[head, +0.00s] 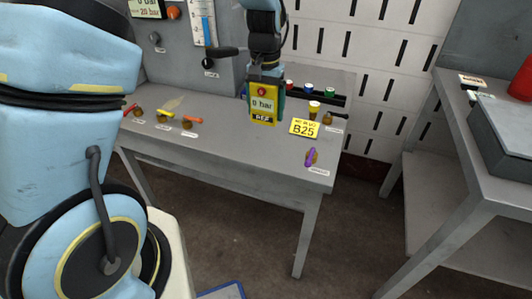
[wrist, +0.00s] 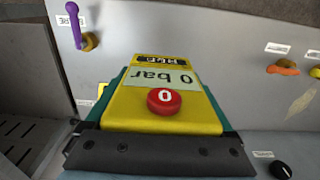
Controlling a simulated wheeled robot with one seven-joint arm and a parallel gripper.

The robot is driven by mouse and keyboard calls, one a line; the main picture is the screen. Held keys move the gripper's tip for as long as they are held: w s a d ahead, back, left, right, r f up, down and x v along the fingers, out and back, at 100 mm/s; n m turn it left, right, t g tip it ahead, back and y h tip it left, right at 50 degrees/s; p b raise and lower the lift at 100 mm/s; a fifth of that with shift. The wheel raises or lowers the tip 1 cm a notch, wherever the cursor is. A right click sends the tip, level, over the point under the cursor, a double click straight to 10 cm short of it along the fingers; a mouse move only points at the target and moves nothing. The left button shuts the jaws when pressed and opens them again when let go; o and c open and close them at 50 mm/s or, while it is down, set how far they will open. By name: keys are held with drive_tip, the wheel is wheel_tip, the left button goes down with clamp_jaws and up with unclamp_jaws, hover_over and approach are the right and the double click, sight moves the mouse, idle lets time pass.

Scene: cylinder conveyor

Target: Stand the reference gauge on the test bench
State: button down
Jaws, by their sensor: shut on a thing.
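The reference gauge (head: 262,104) is a yellow box with a "0 bar" display, a red button and a black REF label. It is upright in the head view, over the back part of the grey test bench (head: 245,170). I cannot tell whether its base touches the bench top. My gripper (head: 264,84) reaches down from above and is shut on the gauge. In the wrist view the gauge (wrist: 165,100) shows upside down between my teal-edged fingers (wrist: 163,125); its far sides are hidden.
Valves with red, yellow and orange handles (head: 164,117) line the bench's left. A yellow B25 card (head: 304,128) lies right of the gauge, near a purple-handled valve (head: 311,157). Colored caps (head: 308,88) sit behind. A second table (head: 490,180) stands right. The bench's front middle is clear.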

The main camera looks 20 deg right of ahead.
wheel_tip(320, 180, down, 9)
drive_tip(key=shift+p, duration=0.85)
drive_tip(key=shift+f, duration=0.1)
unclamp_jaws()
wheel_tip(320, 180, up, 12)
drive_tip(key=shift+r+b, duration=0.1)
drive_tip(key=shift+b, duration=1.1)
drive_tip(key=s+a+r+n, duration=0.1)
drive_tip(key=s+a+n, duration=0.1)
drive_tip(key=a, duration=1.3)
drive_tip(key=s+a+r+n+t, duration=0.1)
drive_tip(key=a+n, duration=0.4)
drive_tip(key=a, duration=1)
drive_tip(key=shift+s+t, duration=0.3)
drive_tip(key=shift+s, duration=0.2)
